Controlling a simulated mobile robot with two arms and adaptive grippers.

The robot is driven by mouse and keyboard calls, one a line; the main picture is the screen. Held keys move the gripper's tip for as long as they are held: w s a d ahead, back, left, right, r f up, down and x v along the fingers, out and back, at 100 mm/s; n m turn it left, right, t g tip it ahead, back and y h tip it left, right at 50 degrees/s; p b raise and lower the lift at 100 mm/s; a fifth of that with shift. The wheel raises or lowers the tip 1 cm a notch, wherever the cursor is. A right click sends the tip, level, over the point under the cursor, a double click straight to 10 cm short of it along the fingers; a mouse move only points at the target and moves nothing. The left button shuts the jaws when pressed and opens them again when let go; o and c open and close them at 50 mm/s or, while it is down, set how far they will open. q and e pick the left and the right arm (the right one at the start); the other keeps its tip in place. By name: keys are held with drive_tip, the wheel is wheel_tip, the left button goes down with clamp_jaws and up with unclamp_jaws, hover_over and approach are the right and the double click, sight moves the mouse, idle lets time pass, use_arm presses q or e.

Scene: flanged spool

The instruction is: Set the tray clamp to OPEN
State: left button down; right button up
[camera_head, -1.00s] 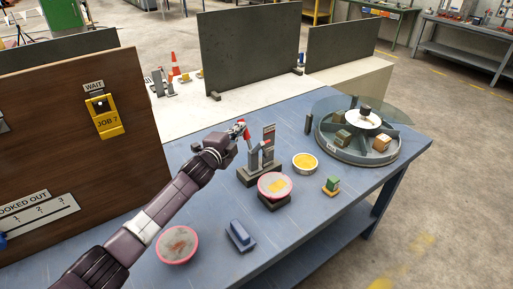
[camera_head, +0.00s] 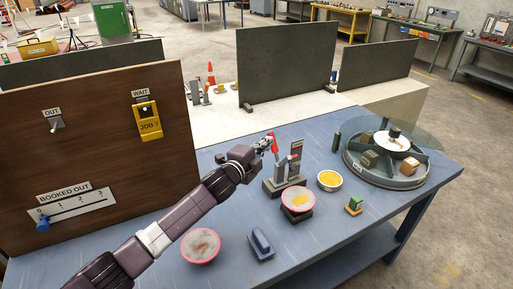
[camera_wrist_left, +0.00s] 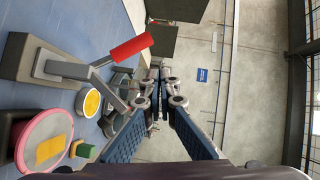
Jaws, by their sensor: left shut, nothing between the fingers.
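The tray clamp (camera_head: 287,182) is a grey toggle clamp on a dark base on the blue bench, with a red handle (camera_head: 274,144) standing up, slightly tilted. A small label plate, too small to read, stands behind it. The red handle also shows in the left wrist view (camera_wrist_left: 124,48), left of the fingers. My left gripper (camera_head: 268,142) is at the handle's upper end in the head view. In the wrist view its fingers (camera_wrist_left: 160,75) are shut and empty, beside the handle with a gap. A pink-rimmed round tray (camera_head: 298,199) sits in front of the clamp. My right gripper is not in view.
A yellow-filled dish (camera_head: 330,180), a green-and-orange block (camera_head: 354,205), a blue block (camera_head: 261,243) and another pink-rimmed disc (camera_head: 201,246) lie nearby. A round turntable (camera_head: 385,178) is at right. A brown board (camera_head: 95,160) stands left.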

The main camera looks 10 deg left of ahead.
use_arm(q)
drive_tip(key=r+b+v, duration=0.1)
drive_tip(key=v, duration=0.5)
drive_tip(key=shift+a+r, duration=0.25)
drive_tip(key=shift+a, duration=0.1)
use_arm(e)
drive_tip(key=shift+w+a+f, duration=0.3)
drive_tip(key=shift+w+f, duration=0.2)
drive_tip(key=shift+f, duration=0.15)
use_arm(q)
drive_tip(key=shift+f, duration=0.1)
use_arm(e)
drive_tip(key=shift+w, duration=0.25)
